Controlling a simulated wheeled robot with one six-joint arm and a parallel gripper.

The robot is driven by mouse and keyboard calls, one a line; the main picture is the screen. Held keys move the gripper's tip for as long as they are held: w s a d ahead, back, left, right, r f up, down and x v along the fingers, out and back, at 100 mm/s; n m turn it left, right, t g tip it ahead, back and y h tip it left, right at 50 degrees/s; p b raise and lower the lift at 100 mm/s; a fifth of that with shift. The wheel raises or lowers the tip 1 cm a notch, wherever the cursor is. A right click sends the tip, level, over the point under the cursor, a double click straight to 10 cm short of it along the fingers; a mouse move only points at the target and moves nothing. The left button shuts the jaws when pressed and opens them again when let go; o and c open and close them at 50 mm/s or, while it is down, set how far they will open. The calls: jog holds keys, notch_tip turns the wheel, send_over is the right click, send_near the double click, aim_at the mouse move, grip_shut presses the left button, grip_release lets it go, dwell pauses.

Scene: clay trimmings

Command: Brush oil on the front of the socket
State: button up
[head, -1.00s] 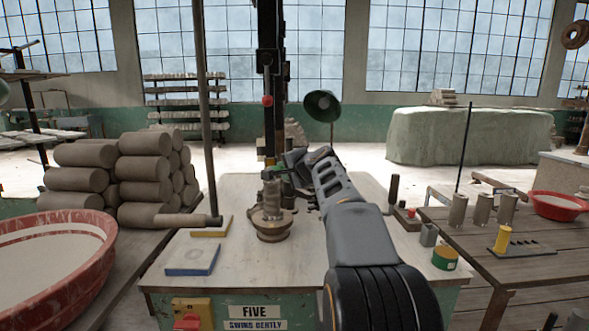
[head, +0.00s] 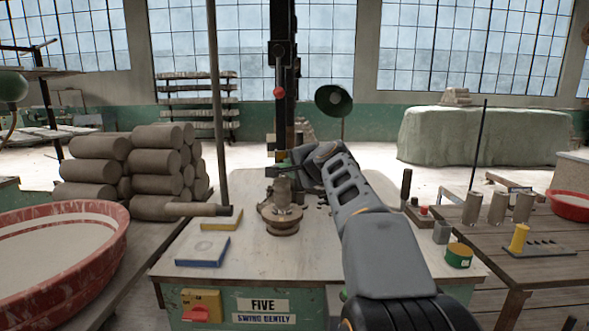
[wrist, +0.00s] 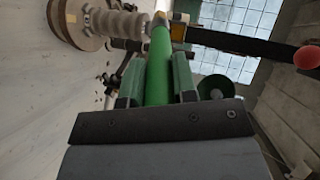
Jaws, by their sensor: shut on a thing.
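My gripper (head: 300,172) is shut on a green brush handle (wrist: 159,70), which runs up between the fingers in the wrist view. In the head view my gripper is above and right of a ridged grey clay piece (head: 282,190). The clay piece stands upright on a round brown base (head: 284,224). In the wrist view the ridged piece (wrist: 118,23) and its base (wrist: 75,20) are at upper left, beside the brush's far end. I cannot tell whether the brush touches it. The bristles are not clear. I cannot single out the socket with certainty.
A dark upright column (head: 285,90) with a red knob (head: 279,92) stands behind the clay piece. A long lever (head: 215,100) rises at its left. A green tin (head: 459,256) is at right.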

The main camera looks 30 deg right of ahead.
jog(key=shift+s+a, duration=0.25)
jog(key=shift+s, duration=0.2)
jog(key=shift+s+a, duration=0.1)
jog(key=shift+s, duration=0.05)
jog(key=shift+s+a+b, duration=0.3)
jog(key=shift+s+a, duration=0.05)
jog(key=shift+s, duration=0.25)
jog(key=shift+s+a+b, duration=0.3)
jog(key=shift+s, duration=0.25)
jog(key=shift+w+d+p, duration=0.4)
jog(key=shift+w+d, duration=0.15)
jog(key=shift+w, duration=0.45)
jog(key=shift+w+d+p, duration=0.35)
jog(key=shift+w+d, duration=0.25)
jog(key=shift+w, duration=0.35)
jog(key=shift+w+d+p, duration=0.4)
jog(key=shift+w+d, duration=0.15)
jog(key=shift+w, duration=0.45)
jog(key=shift+w+d+p, duration=0.25)
jog(key=shift+w+d, duration=0.05)
jog(key=shift+w, duration=0.2)
jog(key=shift+w+d+p, duration=0.2)
jog(key=shift+w+d, duration=0.05)
jog(key=shift+w, duration=0.2)
jog(key=shift+d, duration=0.1)
